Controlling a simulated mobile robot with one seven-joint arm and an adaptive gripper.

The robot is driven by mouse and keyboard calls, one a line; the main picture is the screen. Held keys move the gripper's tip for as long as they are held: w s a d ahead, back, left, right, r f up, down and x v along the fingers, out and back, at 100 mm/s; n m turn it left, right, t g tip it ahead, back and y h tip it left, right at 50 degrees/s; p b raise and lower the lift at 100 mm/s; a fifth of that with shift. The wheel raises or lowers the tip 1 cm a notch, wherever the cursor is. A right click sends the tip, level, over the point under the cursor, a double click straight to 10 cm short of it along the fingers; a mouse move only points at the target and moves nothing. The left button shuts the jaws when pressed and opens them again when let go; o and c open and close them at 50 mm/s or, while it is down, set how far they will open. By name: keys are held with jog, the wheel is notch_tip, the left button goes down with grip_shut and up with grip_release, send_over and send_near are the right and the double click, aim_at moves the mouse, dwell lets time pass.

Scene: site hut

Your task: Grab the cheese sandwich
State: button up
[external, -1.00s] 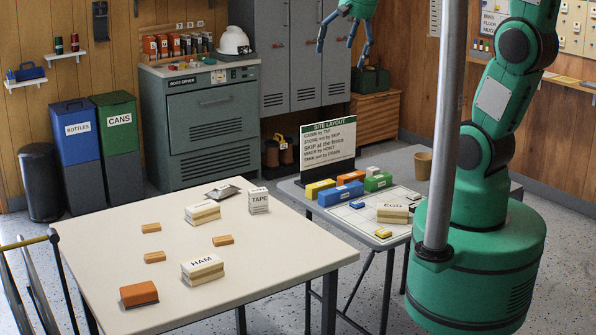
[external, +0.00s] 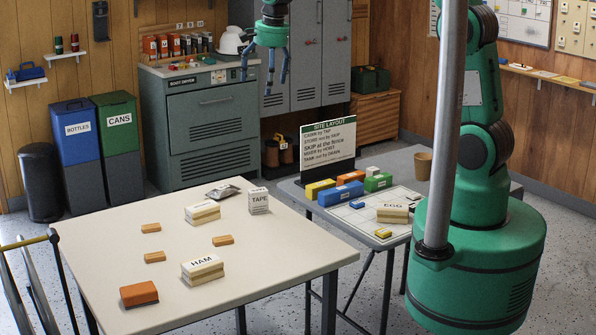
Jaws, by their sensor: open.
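A sandwich pack (external: 202,212) lies toward the back of the cream table, its label too small to read. A second pack (external: 202,270) marked HAM lies nearer the front of that table. A third pack (external: 392,214) marked EGG lies on the grey side table. No label reading CHEESE can be made out. My gripper (external: 265,74) is open and empty, pointing down with fingers spread, high up and well above the tables.
The cream table (external: 270,265) also holds a TAPE box (external: 259,201), a dark packet (external: 222,191), an orange block (external: 139,293) and several small orange-brown blocks. The grey table has coloured blocks, a layout sign (external: 328,147) and a brown cup (external: 423,166). Much of the cream table is clear.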

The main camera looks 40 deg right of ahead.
jog(key=w+a+f+m+g, duration=0.1)
jog(key=w+a+f+m, duration=0.1)
jog(key=w+a+f, duration=0.3)
jog(key=w+a+f+m, duration=0.1)
jog(key=w+a+f, duration=0.2)
jog(key=f, duration=0.4)
jog(key=m+g, duration=0.1)
jog(key=m, duration=0.3)
send_over(204, 207)
notch_tip(204, 207, down, 16)
jog(key=shift+s+d+h, duration=0.15)
jog(key=shift+s+h, duration=0.05)
jog(key=shift+h, duration=0.1)
jog(key=shift+f, duration=0.2)
jog(key=shift+f+b, duration=0.35)
jog(key=shift+f, duration=3.85)
jog(key=shift+f, duration=0.2)
jog(key=shift+w+f+b, duration=0.2)
jog(key=shift+f+b, duration=0.3)
jog(key=shift+f, duration=1.85)
